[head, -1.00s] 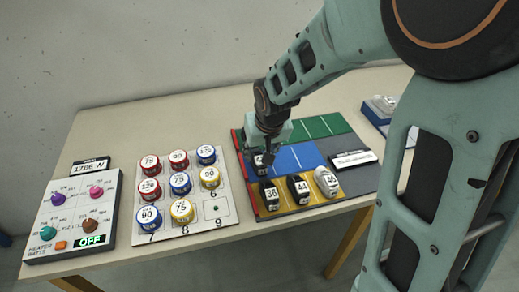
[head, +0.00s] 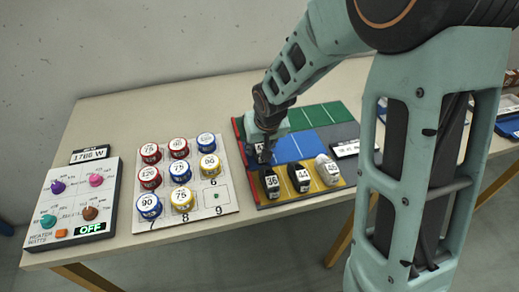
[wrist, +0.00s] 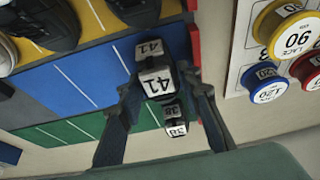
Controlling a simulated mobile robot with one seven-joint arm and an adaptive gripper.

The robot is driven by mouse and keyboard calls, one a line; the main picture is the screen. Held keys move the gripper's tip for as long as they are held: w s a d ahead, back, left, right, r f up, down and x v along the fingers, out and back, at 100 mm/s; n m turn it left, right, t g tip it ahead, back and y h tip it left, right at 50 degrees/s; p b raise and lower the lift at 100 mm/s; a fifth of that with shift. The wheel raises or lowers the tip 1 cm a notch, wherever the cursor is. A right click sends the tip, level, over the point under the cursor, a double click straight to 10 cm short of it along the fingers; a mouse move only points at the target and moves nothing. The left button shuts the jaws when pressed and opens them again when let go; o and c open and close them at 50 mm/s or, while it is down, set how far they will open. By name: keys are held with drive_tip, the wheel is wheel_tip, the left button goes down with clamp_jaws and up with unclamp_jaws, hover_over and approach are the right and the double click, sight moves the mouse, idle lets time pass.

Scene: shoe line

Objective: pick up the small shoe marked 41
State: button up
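The small shoe marked 41 (wrist: 157,78) is dark with white labels. In the wrist view it stands on the blue row near the mat's red edge, between the two fingers of my gripper (wrist: 157,80). The fingers are open, one on each side, with what looks like a small gap to the shoe. In the head view my gripper (head: 264,147) points down over the left end of the blue row and hides most of this shoe. A smaller shoe marked 38 (wrist: 175,120) stands just beyond it in the wrist view.
Shoes marked 36 (head: 271,182), 44 (head: 299,176) and 46 (head: 328,168) stand close by on the yellow row. A white board (head: 219,215) with several lace spools lies left of the mat. The blue (head: 290,150) and green (head: 325,112) rows look clear to the right.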

sight(260, 144)
drive_tip(key=shift+r, duration=0.15)
drive_tip(key=shift+r+p, duration=0.6)
wheel_tip(260, 144, up, 2)
drive_tip(key=shift+r+p, duration=0.1)
drive_tip(key=shift+p, duration=0.75)
drive_tip(key=shift+s+d+r+p, duration=1.15)
drive_tip(key=shift+s+r+p, duration=0.45)
drive_tip(key=shift+s, duration=0.35)
drive_tip(key=shift+s+d+r+p, duration=1.2)
drive_tip(key=shift+s+r+p, duration=0.35)
drive_tip(key=shift+s, duration=0.45)
drive_tip(key=shift+s+d+r+p, duration=1.15)
drive_tip(key=shift+s+r+p, duration=0.4)
drive_tip(key=shift+s, duration=0.4)
